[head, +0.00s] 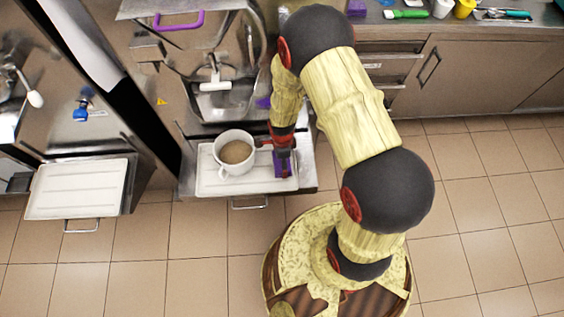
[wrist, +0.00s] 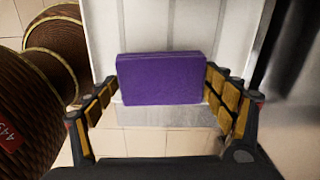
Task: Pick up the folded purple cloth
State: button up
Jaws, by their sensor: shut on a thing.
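The folded purple cloth (head: 283,168) is a small purple block at the right end of the white tray in the head view. In the wrist view the cloth (wrist: 160,78) stands between my two fingers, its broad face toward the camera. My gripper (head: 282,155) points down over it. In the wrist view my gripper (wrist: 165,95) has its yellow-padded fingers on either side of the cloth, shut on it. I cannot tell whether the cloth still touches the tray.
The white tray (head: 210,182) sits on a metal shelf below the freezer front. A white cup (head: 233,150) with brown contents stands on it, left of my gripper. Another white tray (head: 78,190) is at the far left. Open tiled floor (head: 480,200) lies to the right.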

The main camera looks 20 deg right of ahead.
jog(key=s+a+r, duration=0.1)
jog(key=r, duration=0.1)
jog(key=s+r+p, duration=0.1)
jog(key=r, duration=0.1)
jog(key=s+a+r+p, duration=0.1)
jog(key=s+r, duration=0.1)
jog(key=shift+a+r, duration=0.1)
jog(key=shift+a, duration=0.25)
jog(key=s+a+r+p, duration=0.2)
jog(key=s+a+r, duration=0.1)
jog(key=s, duration=0.5)
jog(key=shift+a+r+p, duration=0.3)
jog(key=shift+a+p, duration=0.1)
jog(key=shift+a, duration=0.45)
jog(key=o, duration=0.6)
jog(key=c, duration=0.3)
